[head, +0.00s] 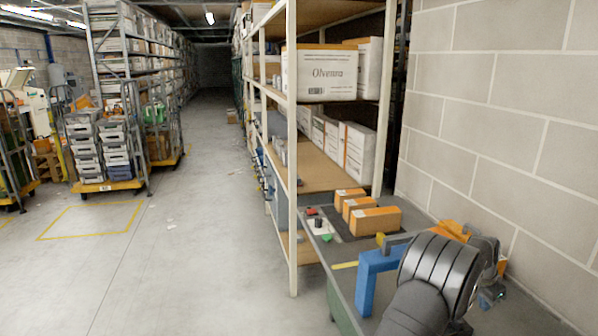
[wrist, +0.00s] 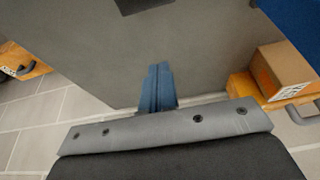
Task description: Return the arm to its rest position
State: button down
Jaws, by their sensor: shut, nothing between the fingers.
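My gripper (wrist: 158,86) shows in the wrist view as two blue fingers pressed together with nothing between them. They are over a plain grey surface (wrist: 100,55). In the head view my dark arm comes in at the lower right, over the end of the grey bench (head: 342,290) and close to the block wall. The fingertips cannot be made out clearly there.
A blue frame (head: 366,287) stands on the bench left of my arm. Several orange-brown boxes (head: 372,221) lie farther back. A brown box (wrist: 283,68) shows right of my fingers in the wrist view. A rack post (head: 292,150) rises left of the bench; the block wall (head: 500,130) is at right.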

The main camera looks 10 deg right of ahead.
jog(key=a+r+n+y, duration=0.1)
jog(key=a+r+n, duration=0.2)
jog(key=r+n, duration=0.4)
jog(key=a+r+n+y, duration=0.2)
jog(key=a+r+n, duration=0.2)
jog(key=r+n, duration=0.3)
jog(key=shift+r+n, duration=0.2)
jog(key=shift+n, duration=0.4)
dwell(0.4)
dwell(0.4)
jog(key=shift+d+f+m+h, duration=0.3)
jog(key=shift+d+f+m, duration=0.25)
jog(key=shift+m, duration=1.1)
jog(key=shift+d+f+m+h, duration=0.3)
jog(key=shift+f+m, duration=0.3)
jog(key=shift+m, duration=1)
jog(key=shift+d+f+m+h, duration=0.3)
jog(key=shift+d+f+m, duration=0.25)
jog(key=shift+m, duration=1.1)
jog(key=shift+a, duration=0.1)
